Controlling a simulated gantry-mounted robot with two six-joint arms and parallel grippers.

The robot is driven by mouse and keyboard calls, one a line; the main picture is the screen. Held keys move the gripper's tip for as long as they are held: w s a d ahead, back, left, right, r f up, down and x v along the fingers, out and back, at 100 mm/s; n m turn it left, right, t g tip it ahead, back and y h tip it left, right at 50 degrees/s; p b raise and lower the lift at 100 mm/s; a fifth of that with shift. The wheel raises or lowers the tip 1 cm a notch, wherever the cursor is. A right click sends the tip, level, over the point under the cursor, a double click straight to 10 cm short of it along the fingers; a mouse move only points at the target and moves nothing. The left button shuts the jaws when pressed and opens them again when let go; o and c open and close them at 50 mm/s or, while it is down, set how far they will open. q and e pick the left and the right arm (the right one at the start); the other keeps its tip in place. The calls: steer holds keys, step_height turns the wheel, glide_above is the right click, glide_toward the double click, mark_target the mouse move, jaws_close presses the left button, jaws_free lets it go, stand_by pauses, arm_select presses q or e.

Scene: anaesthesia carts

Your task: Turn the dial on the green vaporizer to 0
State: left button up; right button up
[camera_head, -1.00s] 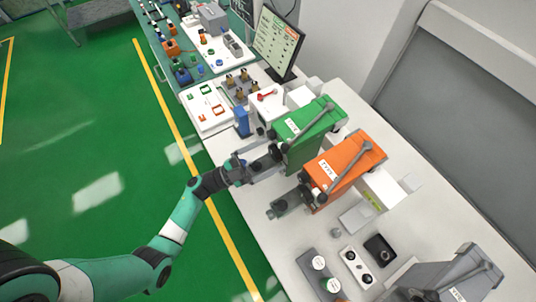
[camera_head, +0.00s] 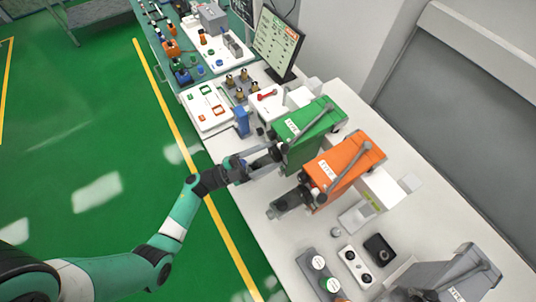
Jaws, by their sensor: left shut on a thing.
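The green vaporizer (camera_head: 301,152) stands upright on the white bench, with a grey bar across its top. Its dark dial (camera_head: 276,151) faces the aisle on the left. My left gripper (camera_head: 268,158) reaches in from the left, its fingers at the dial and shut on it. The fingers hide part of the dial, and its number marks are too small to read. My right gripper does not show.
An orange vaporizer (camera_head: 348,168) stands close beside the green one, its own dark dial block (camera_head: 291,201) sticking out towards the aisle. A blue block (camera_head: 242,121) stands behind my gripper. A monitor (camera_head: 277,43) stands farther back.

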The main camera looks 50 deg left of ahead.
arm_select(q)
steer(key=o, duration=1.4)
steer(key=v, duration=1.1)
steer(key=shift+s+a+b, duration=0.2)
steer(key=shift+s+b, duration=0.1)
steer(key=shift+b, duration=0.1)
